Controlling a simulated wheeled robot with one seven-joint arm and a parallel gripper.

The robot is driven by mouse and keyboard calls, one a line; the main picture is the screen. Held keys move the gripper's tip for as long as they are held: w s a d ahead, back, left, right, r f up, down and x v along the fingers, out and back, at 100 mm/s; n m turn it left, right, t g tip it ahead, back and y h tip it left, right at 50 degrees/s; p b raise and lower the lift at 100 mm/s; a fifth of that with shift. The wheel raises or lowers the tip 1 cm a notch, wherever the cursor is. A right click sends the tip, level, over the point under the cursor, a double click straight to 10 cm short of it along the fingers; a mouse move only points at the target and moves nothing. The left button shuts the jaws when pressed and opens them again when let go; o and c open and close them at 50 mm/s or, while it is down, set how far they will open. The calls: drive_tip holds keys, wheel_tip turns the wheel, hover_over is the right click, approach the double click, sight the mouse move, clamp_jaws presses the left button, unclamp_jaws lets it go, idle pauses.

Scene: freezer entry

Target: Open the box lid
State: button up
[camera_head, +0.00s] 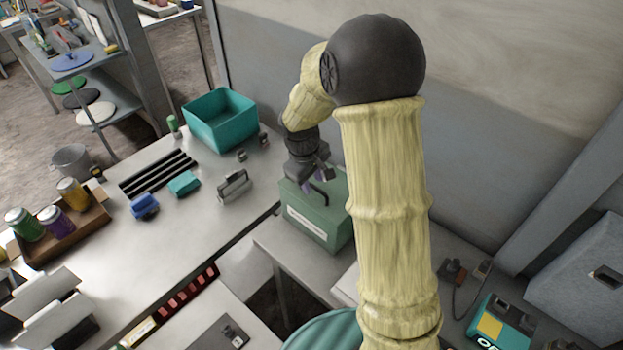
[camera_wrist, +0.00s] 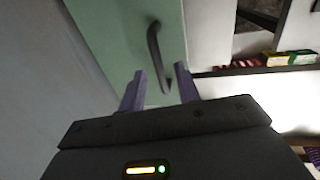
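The green box (camera_head: 312,221) stands on a grey table, with a white label on its front side and its lid lying flat on top. A dark curved handle (camera_wrist: 154,55) rises from the green lid (camera_wrist: 108,38); it also shows in the head view (camera_head: 321,193). My gripper (camera_head: 314,184) is over the lid beside the handle. In the wrist view my gripper's two purple fingers (camera_wrist: 161,82) are apart, with the near end of the handle between their tips. I cannot tell whether they touch it. My arm hides the box's right side.
A teal bin (camera_head: 221,137), a grey handled item (camera_head: 234,187), a blue item (camera_head: 144,206) and black bars (camera_head: 158,173) are on the table to the left. A wall stands behind the box. A teal and yellow case (camera_head: 500,328) is at lower right.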

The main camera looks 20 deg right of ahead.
drive_tip(key=shift+d+f, duration=0.1)
drive_tip(key=shift+f, duration=0.25)
clamp_jaws()
drive_tip(key=shift+r, duration=0.1)
